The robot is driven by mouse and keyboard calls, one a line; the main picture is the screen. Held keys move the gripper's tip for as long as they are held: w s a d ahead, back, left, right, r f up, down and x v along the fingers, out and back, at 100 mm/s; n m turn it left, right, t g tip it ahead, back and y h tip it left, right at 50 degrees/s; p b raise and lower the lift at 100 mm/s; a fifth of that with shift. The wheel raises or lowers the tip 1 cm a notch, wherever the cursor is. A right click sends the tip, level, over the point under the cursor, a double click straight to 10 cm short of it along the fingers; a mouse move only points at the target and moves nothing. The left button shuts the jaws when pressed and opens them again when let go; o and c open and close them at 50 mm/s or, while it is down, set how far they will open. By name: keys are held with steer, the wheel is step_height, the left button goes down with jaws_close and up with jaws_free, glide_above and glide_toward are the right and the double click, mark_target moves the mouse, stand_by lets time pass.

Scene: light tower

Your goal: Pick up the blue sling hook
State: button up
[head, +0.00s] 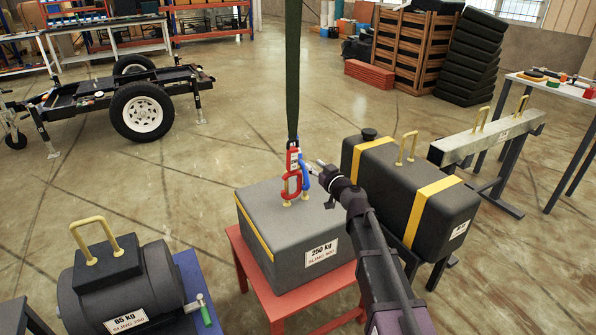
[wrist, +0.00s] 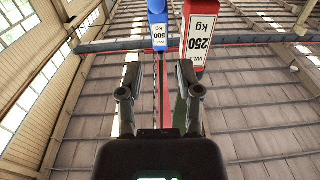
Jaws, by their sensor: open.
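The blue sling hook (head: 305,180) hangs beside the red sling hook (head: 290,174), just above the grey 250 kg block (head: 270,218). In the wrist view the blue hook's body (wrist: 158,28) carries a 500 kg label and lies ahead of my fingertips, roughly in line with the gap. The red body (wrist: 197,40), marked WLL 250 kg, is to its right. My gripper (head: 318,169) comes in from the right, close to the blue hook. In the wrist view my gripper (wrist: 160,72) is open, with nothing between its fingers. The hooks' lower ends overlap the block's yellow handle; contact is unclear.
A dark green sling (head: 293,70) hangs down to the hooks. The block stands on a red table (head: 245,262). A black tank (head: 408,185) with yellow bands is close on the right. A dark 85 kg cylinder (head: 120,285) is at the front left. Open floor lies behind.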

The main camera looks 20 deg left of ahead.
mark_target(306, 172)
steer(key=shift+x, duration=2.75)
steer(key=shift+x, duration=2.6)
steer(key=shift+f, duration=0.15)
jaws_close()
